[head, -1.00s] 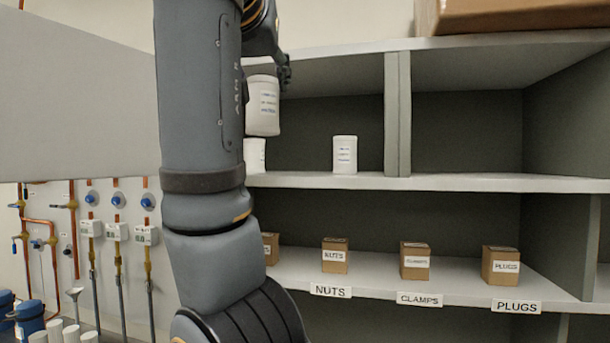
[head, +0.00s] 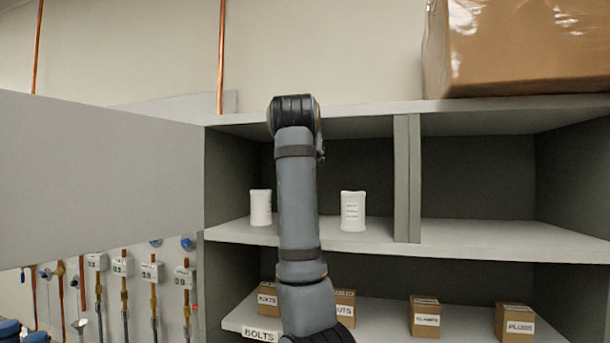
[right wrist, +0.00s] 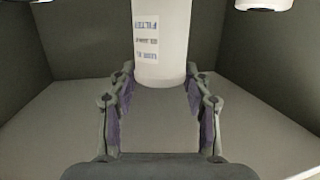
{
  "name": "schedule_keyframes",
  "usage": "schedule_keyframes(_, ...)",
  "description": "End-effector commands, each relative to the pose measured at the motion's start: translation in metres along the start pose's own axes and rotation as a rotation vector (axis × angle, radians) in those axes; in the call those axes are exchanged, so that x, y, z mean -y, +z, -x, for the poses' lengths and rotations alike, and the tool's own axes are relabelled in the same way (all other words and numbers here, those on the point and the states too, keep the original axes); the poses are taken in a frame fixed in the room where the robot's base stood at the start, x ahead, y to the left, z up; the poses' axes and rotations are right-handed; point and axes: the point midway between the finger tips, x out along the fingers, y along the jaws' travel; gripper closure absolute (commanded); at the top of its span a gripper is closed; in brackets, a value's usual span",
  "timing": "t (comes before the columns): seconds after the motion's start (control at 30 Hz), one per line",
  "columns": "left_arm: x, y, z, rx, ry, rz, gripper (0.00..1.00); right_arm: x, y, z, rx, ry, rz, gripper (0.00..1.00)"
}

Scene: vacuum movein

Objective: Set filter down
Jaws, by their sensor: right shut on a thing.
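In the right wrist view my right gripper (right wrist: 160,82) is shut on a white cylindrical filter (right wrist: 162,45) with a printed label that reads upside down. One finger lies on each side of the filter's end. In the head view my right arm hides this filter and the gripper. Two other white filters stand upright on the upper shelf (head: 385,240), a left one (head: 260,207) and a right one (head: 353,211), with the arm between them. I cannot tell whether the held filter touches the shelf. My left gripper is not in view.
A divider (head: 407,178) bounds the filter compartment on the right; the compartment beyond it looks empty. Small labelled cartons, including plugs (head: 515,322), stand on the lower shelf. A large brown box (head: 515,50) sits on top. A grey panel (head: 100,180) is at left.

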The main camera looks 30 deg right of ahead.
Motion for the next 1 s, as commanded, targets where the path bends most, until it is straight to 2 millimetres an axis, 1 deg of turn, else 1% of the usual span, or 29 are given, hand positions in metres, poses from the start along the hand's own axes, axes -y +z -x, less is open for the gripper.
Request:
schedule_keyframes(0.03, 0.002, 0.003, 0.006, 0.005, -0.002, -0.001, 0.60, -0.001, 0.003, -0.005, 0.002, 0.002, 0.001, 0.92)
schedule_keyframes(0.13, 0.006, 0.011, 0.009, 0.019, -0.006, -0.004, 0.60, 0.000, 0.019, -0.007, 0.001, 0.001, 0.001, 0.92)
schedule_keyframes(0.2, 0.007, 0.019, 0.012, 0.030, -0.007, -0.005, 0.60, 0.000, 0.026, -0.008, 0.000, 0.001, 0.000, 0.92)
schedule_keyframes(0.3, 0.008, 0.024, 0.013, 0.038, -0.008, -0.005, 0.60, 0.000, 0.033, -0.009, -0.001, 0.000, 0.000, 0.92)
schedule_keyframes(0.4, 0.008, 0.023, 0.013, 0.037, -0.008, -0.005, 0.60, -0.001, 0.034, -0.009, -0.001, 0.000, -0.001, 0.92)
schedule_keyframes(0.47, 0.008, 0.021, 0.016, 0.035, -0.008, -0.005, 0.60, 0.000, 0.039, -0.010, 0.001, 0.001, 0.001, 0.92)
schedule_keyframes(0.6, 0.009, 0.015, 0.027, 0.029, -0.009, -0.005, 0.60, 0.000, 0.060, -0.014, 0.002, 0.001, 0.002, 0.92)
schedule_keyframes(0.63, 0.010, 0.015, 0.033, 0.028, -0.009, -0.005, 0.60, -0.001, 0.059, -0.015, 0.001, 0.002, 0.002, 0.92)
schedule_keyframes(0.7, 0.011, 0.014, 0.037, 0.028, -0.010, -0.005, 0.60, -0.002, 0.063, -0.017, 0.001, 0.002, 0.001, 0.92)
schedule_keyframes(0.8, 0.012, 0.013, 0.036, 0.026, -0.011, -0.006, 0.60, -0.002, 0.067, -0.019, 0.000, 0.001, 0.000, 0.92)
schedule_keyframes(1.0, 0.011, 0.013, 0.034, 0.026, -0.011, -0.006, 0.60, -0.002, 0.069, -0.019, 0.000, 0.001, -0.001, 0.92)
